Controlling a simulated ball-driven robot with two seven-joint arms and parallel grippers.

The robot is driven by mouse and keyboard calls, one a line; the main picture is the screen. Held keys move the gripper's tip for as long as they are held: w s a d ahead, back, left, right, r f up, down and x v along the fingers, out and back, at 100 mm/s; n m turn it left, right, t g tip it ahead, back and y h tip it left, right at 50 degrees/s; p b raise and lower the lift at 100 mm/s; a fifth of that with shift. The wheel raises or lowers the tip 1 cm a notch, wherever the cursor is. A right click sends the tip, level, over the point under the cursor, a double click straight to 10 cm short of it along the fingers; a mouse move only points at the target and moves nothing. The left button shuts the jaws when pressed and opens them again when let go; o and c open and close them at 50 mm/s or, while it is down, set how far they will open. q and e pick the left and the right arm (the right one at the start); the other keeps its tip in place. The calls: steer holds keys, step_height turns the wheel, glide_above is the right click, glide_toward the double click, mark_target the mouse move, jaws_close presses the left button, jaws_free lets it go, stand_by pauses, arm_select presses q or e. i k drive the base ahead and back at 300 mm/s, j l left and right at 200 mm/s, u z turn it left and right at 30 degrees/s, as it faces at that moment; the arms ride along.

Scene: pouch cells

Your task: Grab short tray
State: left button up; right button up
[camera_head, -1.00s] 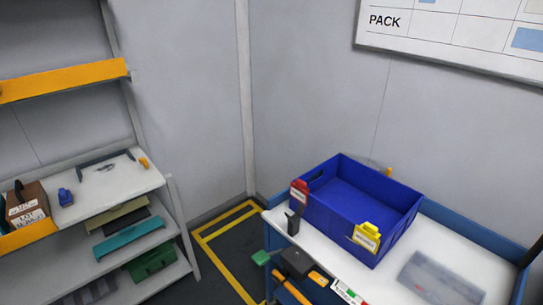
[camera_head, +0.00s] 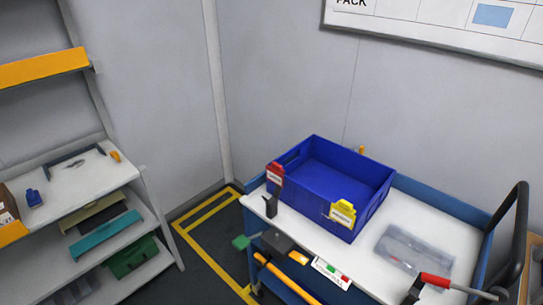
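A blue open-topped tray (camera_head: 374,192) stands on the white top of a cart at the centre right. It looks empty, with a red tag (camera_head: 275,174) at its left corner and a yellow tag (camera_head: 342,213) on its front. A flat, clear greyish tray-like item (camera_head: 415,250) lies on the cart top to its right. I cannot tell which one the task calls the short tray. Neither of my grippers is recognisable in view.
The cart (camera_head: 437,201) has a blue rim and a black handle (camera_head: 515,230) at right. A red-and-black item (camera_head: 435,281) lies at its near right. A shelf rack (camera_head: 97,180) stands at left. Yellow-lined floor (camera_head: 208,245) between them is clear.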

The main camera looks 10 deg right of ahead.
mark_target(406, 251)
steer(key=z, duration=1.45)
steer(key=i+j+z, duration=0.15)
steer(key=i+j, duration=0.1)
steer(key=j, duration=0.05)
